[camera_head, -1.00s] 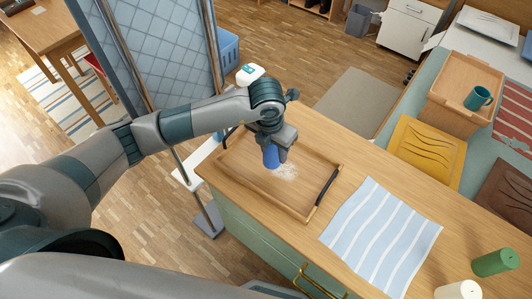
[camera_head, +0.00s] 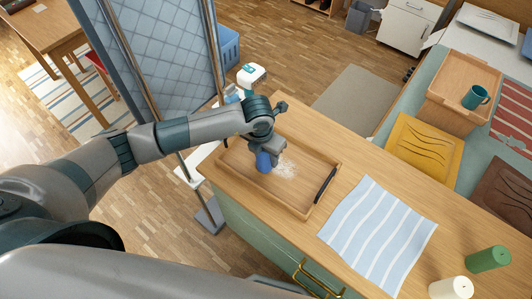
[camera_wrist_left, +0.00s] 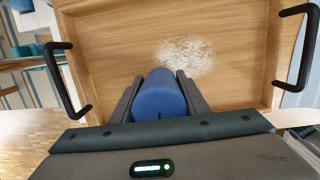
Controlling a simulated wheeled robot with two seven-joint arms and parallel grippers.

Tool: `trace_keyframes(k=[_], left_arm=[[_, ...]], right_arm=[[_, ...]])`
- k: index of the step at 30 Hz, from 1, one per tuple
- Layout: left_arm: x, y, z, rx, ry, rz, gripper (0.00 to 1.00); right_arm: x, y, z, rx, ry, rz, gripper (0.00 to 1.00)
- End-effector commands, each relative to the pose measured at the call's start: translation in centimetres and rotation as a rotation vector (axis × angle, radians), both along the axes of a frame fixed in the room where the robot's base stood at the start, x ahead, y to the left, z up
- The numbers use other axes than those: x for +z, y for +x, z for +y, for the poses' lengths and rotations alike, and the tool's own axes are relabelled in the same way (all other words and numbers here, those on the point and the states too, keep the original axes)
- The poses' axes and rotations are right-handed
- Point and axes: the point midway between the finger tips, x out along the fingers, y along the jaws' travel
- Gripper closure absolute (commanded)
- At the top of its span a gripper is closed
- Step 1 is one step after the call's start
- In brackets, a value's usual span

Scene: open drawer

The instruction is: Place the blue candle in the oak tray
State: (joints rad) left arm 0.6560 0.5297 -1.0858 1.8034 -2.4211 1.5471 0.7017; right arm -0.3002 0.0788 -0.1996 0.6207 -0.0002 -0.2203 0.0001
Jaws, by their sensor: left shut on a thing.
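The blue candle (camera_head: 263,161) is between the fingers of my left gripper (camera_head: 266,152), which is shut on it. In the left wrist view the candle (camera_wrist_left: 159,98) sits between the two dark fingers of the gripper (camera_wrist_left: 160,92). The oak tray (camera_head: 304,211) lies on the wooden counter and has a black handle at each end. The candle is over the tray's interior, toward its left part. I cannot tell whether its base touches the tray floor. A pale speckled patch (camera_wrist_left: 185,54) marks the tray floor beside the candle. My right gripper is not in view.
A blue-and-white striped cloth (camera_head: 378,235) lies right of the tray. A wooden box with a teal mug (camera_head: 475,97) is on the farther counter.

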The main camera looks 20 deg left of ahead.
Motion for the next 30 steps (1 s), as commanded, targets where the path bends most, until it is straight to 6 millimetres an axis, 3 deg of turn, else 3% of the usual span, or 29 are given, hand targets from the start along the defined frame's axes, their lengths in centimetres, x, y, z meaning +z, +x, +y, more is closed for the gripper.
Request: trace_keyframes(k=[12,13,15,30], left_arm=[[-0.57,0.05,-0.03,0.0,-0.002,-0.002,0.89],[-0.49,0.02,-0.02,-0.001,0.0,-0.001,0.54],[-0.44,0.02,-0.02,0.0,0.0,-0.001,0.4],[0.21,0.03,0.01,-0.001,-0.001,-0.002,0.4]], right_arm=[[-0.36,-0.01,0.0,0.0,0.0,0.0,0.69],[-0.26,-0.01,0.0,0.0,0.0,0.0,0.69],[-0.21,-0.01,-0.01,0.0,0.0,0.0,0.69],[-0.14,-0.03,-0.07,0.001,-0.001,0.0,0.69]])
